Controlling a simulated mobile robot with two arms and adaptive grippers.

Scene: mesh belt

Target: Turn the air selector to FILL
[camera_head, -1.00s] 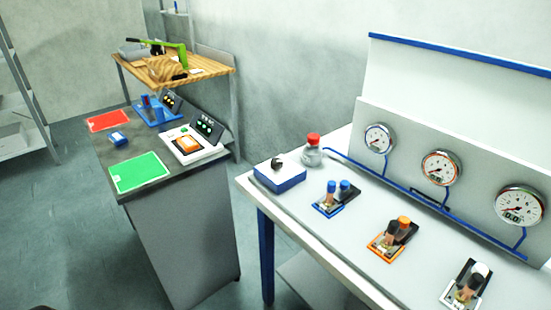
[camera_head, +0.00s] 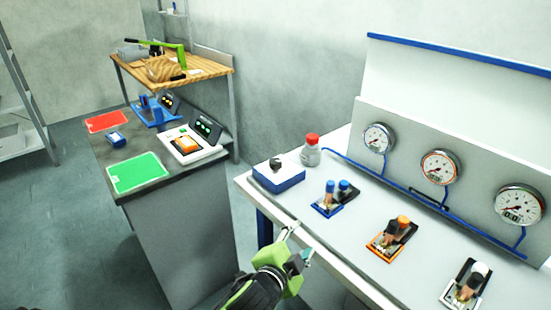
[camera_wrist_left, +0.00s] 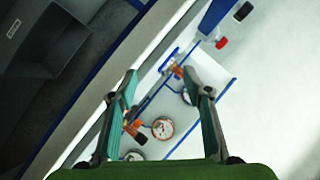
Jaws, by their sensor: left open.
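The likely air selector is a white and blue box (camera_head: 278,178) with a dark knob (camera_head: 276,163) on top, at the bench's left end. Its markings are too small to read, so I cannot tell its setting. In the left wrist view the dark knob (camera_wrist_left: 243,11) shows at the top right. My left gripper (camera_head: 300,246) is open and empty at the bench's front edge, below and in front of the box, apart from it. Its two fingers also show spread in the left wrist view (camera_wrist_left: 160,82). My right gripper is not in view.
A red-capped bottle (camera_head: 311,153) stands just behind the box. Blue (camera_head: 330,200), orange (camera_head: 391,240) and white (camera_head: 464,288) fittings line the bench, before several gauges (camera_head: 439,167). A grey counter (camera_head: 170,205) stands left across a gap.

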